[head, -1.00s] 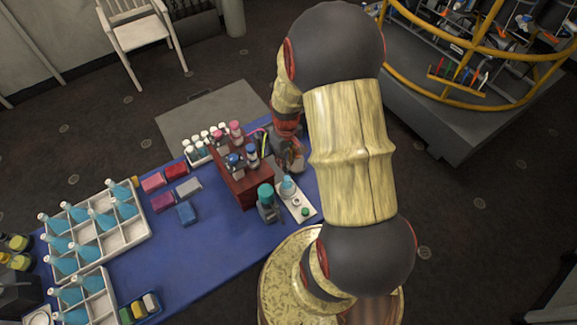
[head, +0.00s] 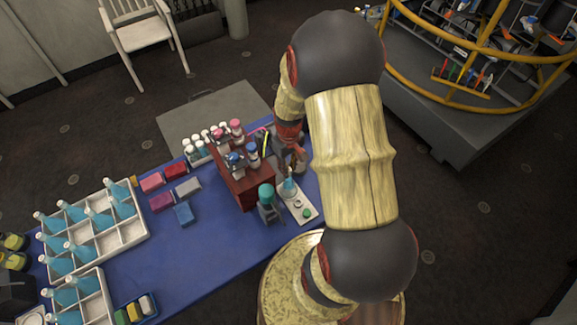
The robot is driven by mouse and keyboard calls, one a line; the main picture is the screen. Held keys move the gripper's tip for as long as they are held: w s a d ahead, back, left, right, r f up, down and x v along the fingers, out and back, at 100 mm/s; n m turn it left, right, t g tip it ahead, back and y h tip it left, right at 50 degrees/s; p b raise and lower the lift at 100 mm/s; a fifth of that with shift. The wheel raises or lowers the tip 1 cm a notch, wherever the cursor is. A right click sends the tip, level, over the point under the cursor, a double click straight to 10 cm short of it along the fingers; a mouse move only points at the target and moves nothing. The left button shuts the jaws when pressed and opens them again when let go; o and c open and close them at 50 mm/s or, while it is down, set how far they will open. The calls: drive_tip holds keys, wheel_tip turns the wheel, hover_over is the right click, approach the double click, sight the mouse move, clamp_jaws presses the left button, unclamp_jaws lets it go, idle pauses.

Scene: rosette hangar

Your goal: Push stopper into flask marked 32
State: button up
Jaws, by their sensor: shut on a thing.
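A flask with pale blue liquid (head: 289,187) stands upright on a small white tray (head: 306,218) near the table's right end. No number can be read on it, so I cannot tell whether it is marked 32. My gripper (head: 291,163) is just above and behind the flask's neck, partly hidden by my arm. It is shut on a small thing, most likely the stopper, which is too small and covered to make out. Whether that thing touches the flask's mouth I cannot tell.
A teal-capped bottle (head: 267,200) and a dark red rack (head: 240,188) with bottles stand close left of the flask. White crates (head: 128,237) hold several blue flasks at the left. Coloured blocks (head: 185,213) lie between. The blue table's middle (head: 205,250) is clear.

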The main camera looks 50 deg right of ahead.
drive_tip(key=shift+f, duration=0.45)
idle(0.7)
drive_tip(key=shift+f+b, duration=0.55)
drive_tip(key=shift+f, duration=0.05)
drive_tip(key=shift+f, duration=0.15)
drive_tip(key=shift+f, duration=0.3)
idle(0.4)
drive_tip(key=o, duration=0.8)
drive_tip(key=o, duration=0.4)
drive_tip(key=shift+c, duration=0.2)
drive_tip(key=shift+o, duration=1.2)
